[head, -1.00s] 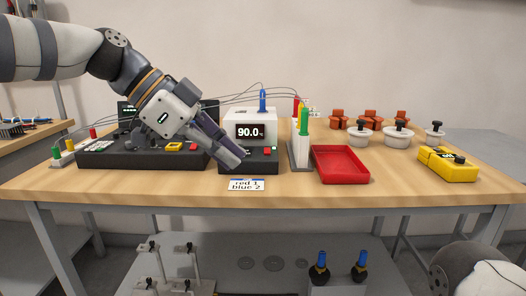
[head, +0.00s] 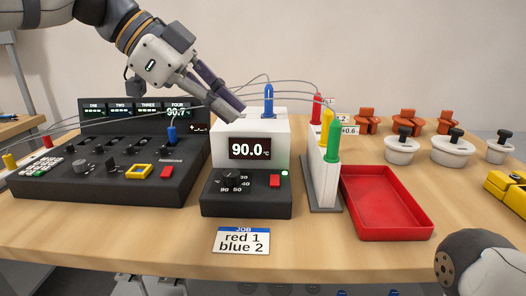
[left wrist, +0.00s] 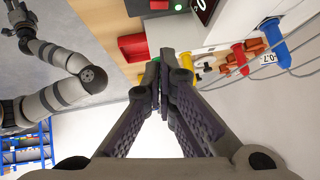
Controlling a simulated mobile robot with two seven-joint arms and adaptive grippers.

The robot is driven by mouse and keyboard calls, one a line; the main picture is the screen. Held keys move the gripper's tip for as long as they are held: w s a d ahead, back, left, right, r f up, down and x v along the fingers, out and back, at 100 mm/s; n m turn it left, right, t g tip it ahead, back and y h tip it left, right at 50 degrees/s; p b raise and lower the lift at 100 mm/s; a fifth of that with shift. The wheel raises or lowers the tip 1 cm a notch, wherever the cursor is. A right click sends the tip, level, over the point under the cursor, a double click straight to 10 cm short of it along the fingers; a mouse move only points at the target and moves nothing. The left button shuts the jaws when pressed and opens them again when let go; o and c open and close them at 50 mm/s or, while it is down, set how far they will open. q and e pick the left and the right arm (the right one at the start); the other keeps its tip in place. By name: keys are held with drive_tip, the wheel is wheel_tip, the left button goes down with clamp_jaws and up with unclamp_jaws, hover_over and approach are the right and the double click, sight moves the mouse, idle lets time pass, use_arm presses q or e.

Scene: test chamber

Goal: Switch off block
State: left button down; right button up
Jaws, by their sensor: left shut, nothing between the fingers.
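The block is a white heater (head: 220,150) with a display reading 90.0 °C. Its black control base (head: 246,204) has a dial (head: 231,178), a red switch (head: 275,181) and a lit green lamp (head: 285,173). The red switch also shows at the top of the left wrist view (left wrist: 158,4). A blue probe (head: 268,100) stands in the block's top. My left gripper (head: 240,113) is shut and empty, its tips by the block's upper left, above the display and away from the switch. My right gripper (left wrist: 22,18) is small at the left wrist view's corner; its jaws are unclear.
A black console (head: 110,185) with screens and knobs stands left. A white rack (head: 322,180) with coloured probes and a red tray (head: 385,225) are right. A job card (head: 242,240) lies in front. White pots (head: 402,152) and orange parts stand behind. Thin cables cross above the block.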

use_arm(q)
hover_over(269, 184)
drive_tip(key=s, duration=0.1)
wheel_tip(269, 184, down, 7)
drive_tip(key=shift+d+f, duration=0.1)
drive_tip(key=shift+d, duration=0.05)
drive_tip(key=shift+w+f, duration=0.2)
drive_tip(key=shift+f, duration=1)
drive_tip(key=shift+w+f, duration=0.15)
drive_tip(key=shift+f, duration=0.45)
use_arm(e)
drive_tip(key=shift+w, duration=0.1)
use_arm(q)
drive_tip(key=shift+w+f+n+g+b, duration=0.35)
drive_tip(key=shift+f+g+b, duration=0.15)
drive_tip(key=shift+f, duration=0.15)
drive_tip(key=shift+r, duration=0.2)
drive_tip(key=shift+s, duration=0.1)
use_arm(e)
drive_tip(key=shift+s+f, duration=0.35)
drive_tip(key=shift+f, duration=0.05)
use_arm(q)
drive_tip(key=shift+s, duration=0.1)
use_arm(e)
drive_tip(key=shift+w, duration=0.1)
